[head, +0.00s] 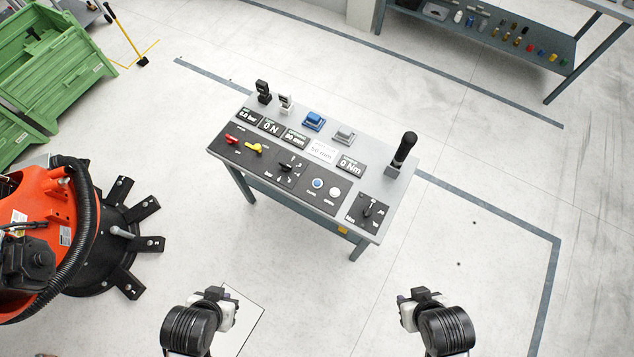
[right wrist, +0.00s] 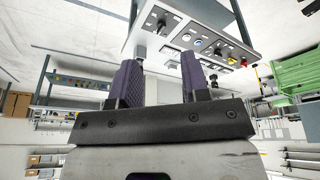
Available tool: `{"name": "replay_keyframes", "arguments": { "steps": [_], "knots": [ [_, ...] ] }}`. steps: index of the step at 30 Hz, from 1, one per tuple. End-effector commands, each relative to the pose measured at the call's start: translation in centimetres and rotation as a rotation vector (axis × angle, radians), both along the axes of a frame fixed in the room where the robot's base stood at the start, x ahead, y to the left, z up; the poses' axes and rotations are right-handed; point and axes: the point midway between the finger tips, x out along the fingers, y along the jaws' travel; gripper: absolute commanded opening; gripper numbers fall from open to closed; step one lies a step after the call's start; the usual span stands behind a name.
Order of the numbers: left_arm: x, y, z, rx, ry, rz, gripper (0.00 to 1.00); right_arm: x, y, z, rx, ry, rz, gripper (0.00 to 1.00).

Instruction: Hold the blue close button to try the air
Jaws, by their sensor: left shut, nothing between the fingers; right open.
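The blue close button (head: 317,183) is a small round button on a dark panel of the control console (head: 388,182) in the head view. A white round button (head: 334,192) sits just right of it. Nothing touches either button. My left gripper (head: 214,294) is in front of the console at the lower left, shut and empty. My right gripper (head: 419,296) is at the lower right, apart from the console. In the right wrist view its two purple fingers (right wrist: 161,75) stand apart with nothing between them.
On the console are a black lever (head: 403,150), a red valve handle (head: 231,139), a yellow valve handle (head: 254,148) and a rotary knob (head: 367,211). An orange machine (head: 85,215) stands at left, green crates (head: 60,65) behind it. Floor between my grippers is clear.

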Motion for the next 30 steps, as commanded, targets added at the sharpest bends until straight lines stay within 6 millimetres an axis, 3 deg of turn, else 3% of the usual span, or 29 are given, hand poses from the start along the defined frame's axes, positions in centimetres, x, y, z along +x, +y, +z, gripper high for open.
{"name": "replay_keyframes", "arguments": {
  "steps": [5,18,30],
  "knots": [
    [-0.02,0.19,-0.01,0.007,0.0,-0.004,0.0,-0.01,0.02,0.0,0.0,0.0,-0.001,0.43],
    [-0.03,0.35,-0.03,0.012,0.0,-0.008,0.0,0.0,0.27,0.01,0.009,0.0,-0.006,0.0],
    [-0.01,-0.01,0.0,0.0,0.0,0.0,0.0,-0.01,0.3,0.01,0.011,0.001,-0.007,0.0]
  ]
}}
